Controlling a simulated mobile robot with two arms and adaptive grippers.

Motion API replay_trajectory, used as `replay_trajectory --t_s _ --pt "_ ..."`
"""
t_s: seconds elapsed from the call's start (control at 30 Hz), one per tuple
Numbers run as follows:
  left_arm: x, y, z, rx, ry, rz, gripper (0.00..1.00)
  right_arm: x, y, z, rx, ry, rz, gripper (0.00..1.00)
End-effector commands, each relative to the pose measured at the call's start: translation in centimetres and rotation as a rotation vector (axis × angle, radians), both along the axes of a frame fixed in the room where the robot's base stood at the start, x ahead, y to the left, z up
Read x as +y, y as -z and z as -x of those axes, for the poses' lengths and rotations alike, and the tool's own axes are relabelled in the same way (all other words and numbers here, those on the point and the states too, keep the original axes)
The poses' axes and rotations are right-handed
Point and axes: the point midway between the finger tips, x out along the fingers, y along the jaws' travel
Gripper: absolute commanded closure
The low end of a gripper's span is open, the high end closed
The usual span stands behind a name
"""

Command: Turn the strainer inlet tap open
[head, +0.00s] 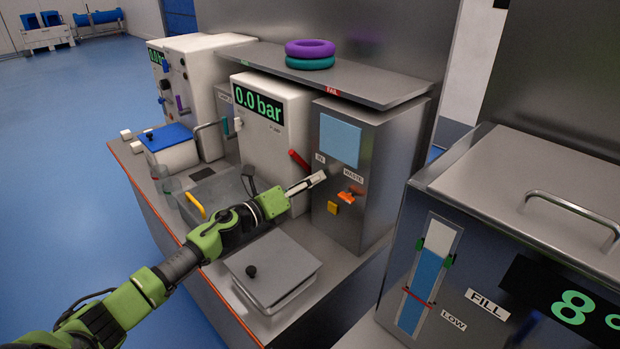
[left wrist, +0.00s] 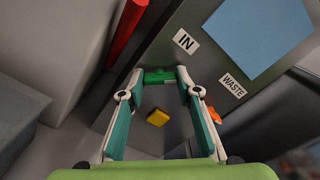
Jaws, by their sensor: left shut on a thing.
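The strainer (head: 379,160) is a grey metal cabinet with a light blue panel on its front. Its inlet tap (left wrist: 160,77) has a green handle and sits below the IN label (left wrist: 186,41) in the left wrist view. My left gripper (head: 319,179) reaches the cabinet front just below that label. In the head view the fingers hide the handle. My right gripper is in neither view.
An orange tap (head: 350,199) is below the WASTE label, with a yellow knob (head: 332,207) beside it. A red bar (head: 298,160) slants out left of the IN label. A gauge box (head: 266,140) reads 0.0 bar. A lidded box (head: 272,268) stands below my left arm.

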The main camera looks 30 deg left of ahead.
Motion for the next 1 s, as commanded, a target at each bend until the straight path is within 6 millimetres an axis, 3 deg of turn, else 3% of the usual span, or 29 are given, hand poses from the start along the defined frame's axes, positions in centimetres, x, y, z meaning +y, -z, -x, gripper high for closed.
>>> replay_trajectory --t_s 0.6,1.0 --pt "0.1 -0.3 0.0 0.187 -0.002 0.537 0.91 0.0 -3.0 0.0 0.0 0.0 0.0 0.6" --pt "0.1 -0.2 0.0 0.258 -0.002 0.747 0.91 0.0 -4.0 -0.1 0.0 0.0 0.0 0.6"
